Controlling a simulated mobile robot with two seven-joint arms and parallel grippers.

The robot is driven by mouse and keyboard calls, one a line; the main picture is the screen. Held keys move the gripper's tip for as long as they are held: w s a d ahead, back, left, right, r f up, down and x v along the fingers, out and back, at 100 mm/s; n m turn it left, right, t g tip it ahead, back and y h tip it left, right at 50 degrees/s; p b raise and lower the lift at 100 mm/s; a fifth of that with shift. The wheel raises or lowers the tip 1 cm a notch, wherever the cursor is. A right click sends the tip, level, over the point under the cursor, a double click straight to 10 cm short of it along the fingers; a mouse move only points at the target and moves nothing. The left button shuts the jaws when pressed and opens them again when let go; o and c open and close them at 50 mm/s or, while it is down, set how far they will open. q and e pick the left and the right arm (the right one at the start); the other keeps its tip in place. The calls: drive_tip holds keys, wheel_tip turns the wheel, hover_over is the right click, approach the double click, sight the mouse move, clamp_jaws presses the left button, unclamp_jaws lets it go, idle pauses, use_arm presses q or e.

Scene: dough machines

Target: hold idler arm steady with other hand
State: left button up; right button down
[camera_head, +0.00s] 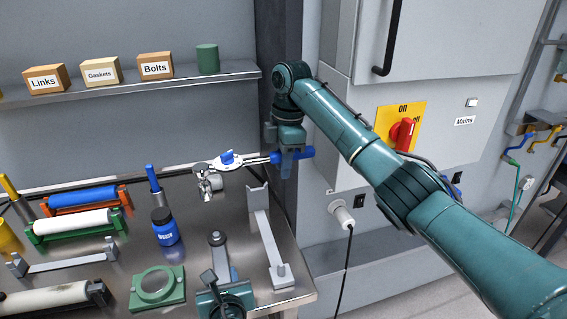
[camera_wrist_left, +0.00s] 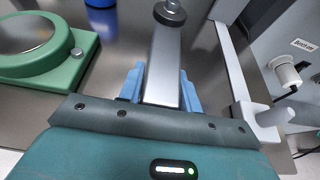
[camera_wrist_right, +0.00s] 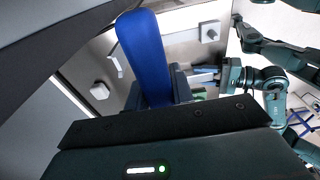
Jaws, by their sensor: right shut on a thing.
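The idler arm, a grey bar with a dark round knob (camera_head: 217,239), lies at the front of the metal bench. In the left wrist view the bar (camera_wrist_left: 164,65) runs between the blue finger pads of my left gripper (camera_wrist_left: 160,80). The left gripper is open around it, one finger close on each side; whether a pad touches is unclear. In the head view my left gripper (camera_head: 224,285) is low, at the near end of the bar. My right gripper (camera_head: 288,158) is shut on the blue handle (camera_wrist_right: 143,50) of a tool with a silver shaft (camera_head: 256,160), held level above the bench's back edge.
A grey bracket (camera_head: 265,240) lies right of the idler arm. A green ring plate (camera_head: 157,287), a blue bottle (camera_head: 165,228) and several rollers are to the left. A shiny metal fitting (camera_head: 207,182) is near the tool's far end. A cabinet with a red switch (camera_head: 403,133) stands right.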

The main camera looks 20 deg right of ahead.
use_arm(q)
drive_tip(key=o, duration=0.5)
use_arm(e)
drive_tip(key=shift+r, duration=0.1)
